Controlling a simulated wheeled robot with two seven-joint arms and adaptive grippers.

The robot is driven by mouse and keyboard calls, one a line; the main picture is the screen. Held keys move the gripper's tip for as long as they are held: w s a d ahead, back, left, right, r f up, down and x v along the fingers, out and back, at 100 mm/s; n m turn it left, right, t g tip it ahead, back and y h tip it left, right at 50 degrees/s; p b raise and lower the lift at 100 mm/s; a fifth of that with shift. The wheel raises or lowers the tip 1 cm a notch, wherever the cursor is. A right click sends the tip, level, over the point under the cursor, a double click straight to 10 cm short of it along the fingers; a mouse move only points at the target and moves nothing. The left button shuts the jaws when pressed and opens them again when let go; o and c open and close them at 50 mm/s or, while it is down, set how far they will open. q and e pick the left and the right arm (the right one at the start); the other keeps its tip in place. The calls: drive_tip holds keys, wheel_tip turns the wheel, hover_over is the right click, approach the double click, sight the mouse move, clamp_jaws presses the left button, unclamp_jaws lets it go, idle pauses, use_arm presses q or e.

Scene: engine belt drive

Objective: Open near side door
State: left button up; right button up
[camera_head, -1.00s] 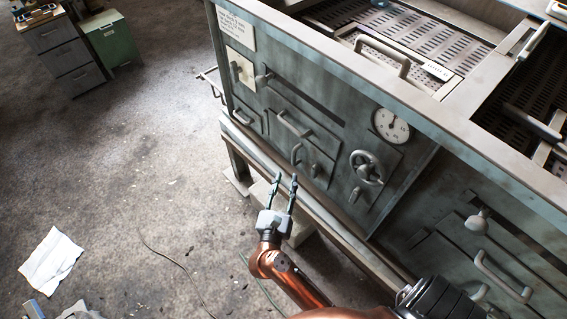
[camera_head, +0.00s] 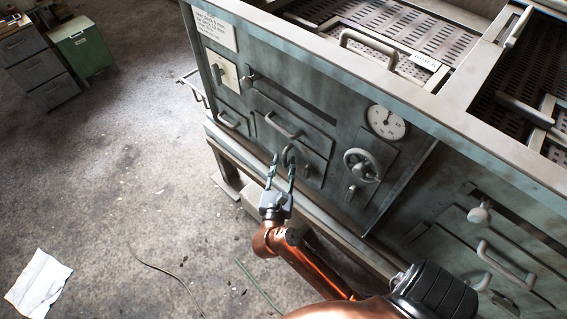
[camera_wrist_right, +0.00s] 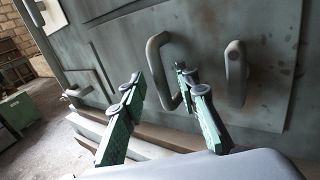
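A grey-green metal machine (camera_head: 330,100) has several panels on its near side. In the right wrist view the curved handle (camera_wrist_right: 158,62) appears between my fingertips, and the straight lever (camera_wrist_right: 236,75) stands to the right. The door looks closed. My right gripper (camera_head: 282,161) is open at the handle; it also shows in the wrist view (camera_wrist_right: 160,78). Contact cannot be told. My left gripper is out of view.
A handwheel (camera_head: 362,165) and a round gauge (camera_head: 386,122) are to the right. A ledge (camera_head: 262,170) runs below the panels. The floor (camera_head: 110,190) at left is mostly clear.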

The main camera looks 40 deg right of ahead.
drive_tip(key=shift+c, duration=0.3)
clamp_jaws()
idle(0.3)
